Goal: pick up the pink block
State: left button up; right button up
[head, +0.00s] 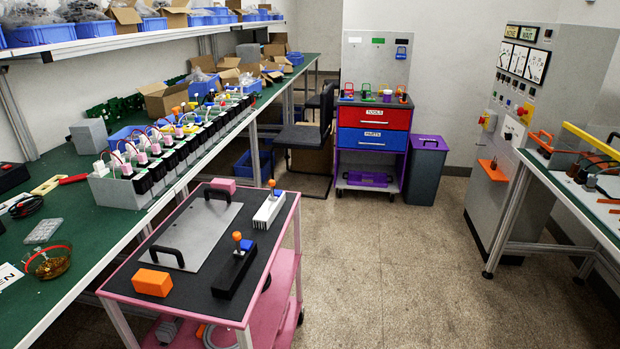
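A small pink block (222,185) lies on the black top of the pink-framed cart (195,296), at its far left corner. It sits just behind a grey metal plate with two black handles (195,236) and appears apart from it. Neither of my grippers shows in the head view.
The cart also holds an orange block (152,282), a black device with an orange knob (234,270) and a white finned one (269,210). A green workbench (60,215) with a row of devices stands close on the left. The floor (385,270) right of the cart is clear.

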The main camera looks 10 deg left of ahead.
aim_at(229, 184)
jog(key=i+l+z, duration=0.3)
jog(key=i+l, duration=0.15)
jog(key=i+l+z, duration=0.25)
jog(key=i, duration=0.35)
jog(key=i+u, duration=0.3)
jog(key=i, duration=0.2)
jog(key=i+u, duration=0.3)
jog(key=i, duration=0.25)
jog(key=i+l+u, duration=0.3)
jog(key=i, duration=0.15)
jog(key=i+j, duration=0.05)
jog(key=j, duration=0.05)
